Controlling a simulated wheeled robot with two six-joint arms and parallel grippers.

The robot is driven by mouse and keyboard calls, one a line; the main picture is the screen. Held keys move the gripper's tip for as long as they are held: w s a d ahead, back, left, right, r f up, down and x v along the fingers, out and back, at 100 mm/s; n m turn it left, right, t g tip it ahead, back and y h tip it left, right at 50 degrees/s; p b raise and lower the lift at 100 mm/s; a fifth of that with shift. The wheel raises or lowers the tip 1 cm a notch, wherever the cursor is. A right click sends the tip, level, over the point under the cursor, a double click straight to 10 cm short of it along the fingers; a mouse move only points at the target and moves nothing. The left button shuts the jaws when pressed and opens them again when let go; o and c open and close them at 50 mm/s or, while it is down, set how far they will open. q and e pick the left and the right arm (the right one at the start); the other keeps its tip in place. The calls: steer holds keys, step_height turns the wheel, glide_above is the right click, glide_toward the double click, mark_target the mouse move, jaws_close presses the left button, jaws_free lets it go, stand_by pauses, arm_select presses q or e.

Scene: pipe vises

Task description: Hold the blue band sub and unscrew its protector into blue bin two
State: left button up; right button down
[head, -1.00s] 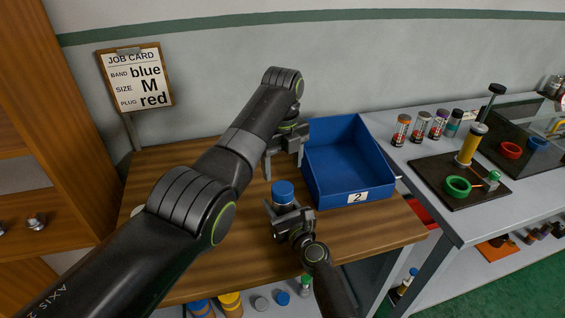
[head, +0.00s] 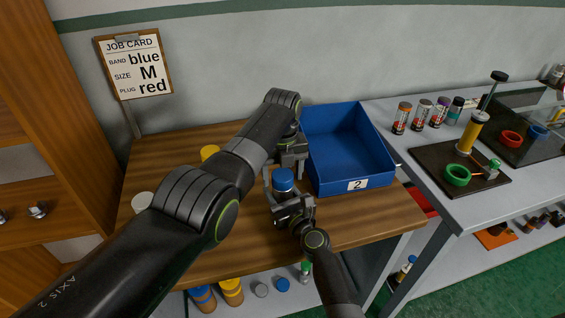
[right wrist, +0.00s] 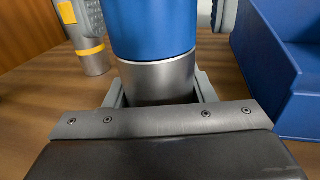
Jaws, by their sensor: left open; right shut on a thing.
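The blue band sub (head: 283,181) stands upright in my right gripper (head: 292,207), which is shut on its metal body. In the right wrist view its blue upper part (right wrist: 152,30) sits above a bare metal section (right wrist: 158,80). I cannot tell where band and protector meet. My left gripper (head: 284,172) is open, with its fingers pointing down on either side of the blue top. Parts of its fingers show at the upper edge of the right wrist view. Blue bin two (head: 325,184) stands just right of the grippers, and the visible part of its inside is empty.
A yellow-topped piece (head: 209,152) stands behind my left arm, and a pale round piece (head: 142,202) is at the left. The wooden table (head: 350,225) is clear in front of the bin. A job card (head: 135,65) reads blue, M, red.

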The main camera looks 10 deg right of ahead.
arm_select(q)
steer(key=shift+f, duration=0.3)
steer(key=shift+c, duration=0.5)
